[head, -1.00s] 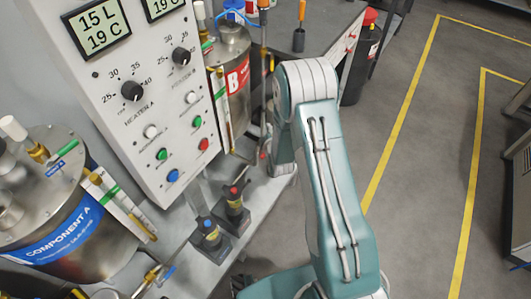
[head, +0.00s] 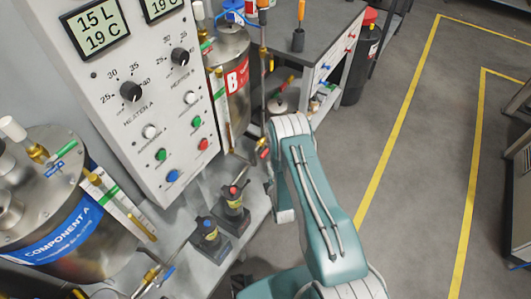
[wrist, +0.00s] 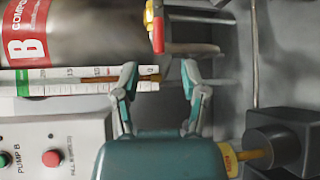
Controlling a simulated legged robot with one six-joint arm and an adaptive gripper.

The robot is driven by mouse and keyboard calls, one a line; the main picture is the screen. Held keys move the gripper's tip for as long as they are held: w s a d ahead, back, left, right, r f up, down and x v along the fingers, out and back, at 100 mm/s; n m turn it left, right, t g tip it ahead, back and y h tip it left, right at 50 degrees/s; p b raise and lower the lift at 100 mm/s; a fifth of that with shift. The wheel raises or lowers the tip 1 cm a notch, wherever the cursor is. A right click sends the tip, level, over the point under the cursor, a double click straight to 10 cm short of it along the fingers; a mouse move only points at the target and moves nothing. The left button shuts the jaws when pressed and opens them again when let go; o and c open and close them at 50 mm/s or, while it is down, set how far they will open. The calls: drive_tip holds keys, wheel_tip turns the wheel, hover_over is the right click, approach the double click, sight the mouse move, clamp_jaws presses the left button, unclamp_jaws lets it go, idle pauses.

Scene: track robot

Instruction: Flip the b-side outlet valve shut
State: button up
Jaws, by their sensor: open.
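The B tank (head: 237,85), with a red B label, stands behind the control panel, and its label also shows in the wrist view (wrist: 27,35). A red valve handle (head: 264,153) sits on the pipework below and right of this tank. In the wrist view a red lever with a yellow end (wrist: 158,32) shows at top centre, beside a metal pipe. My gripper (wrist: 158,78) is open and empty, its two fingers spread just short of the lever and apart from it in the picture. In the head view my arm hides the gripper.
The control panel (head: 140,90) stands left of the arm. Two small pumps, one red-topped (head: 233,205) and one blue-topped (head: 210,240), sit on the bench below it. The Component A tank (head: 65,215) is at left. Open floor lies to the right.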

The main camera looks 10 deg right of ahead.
sight(266, 151)
drive_tip(key=w, duration=0.3)
drive_tip(key=w+f, duration=0.1)
drive_tip(key=w, duration=0.5)
drive_tip(key=shift+w+f, duration=0.15)
drive_tip(key=shift+w, duration=0.2)
clamp_jaws()
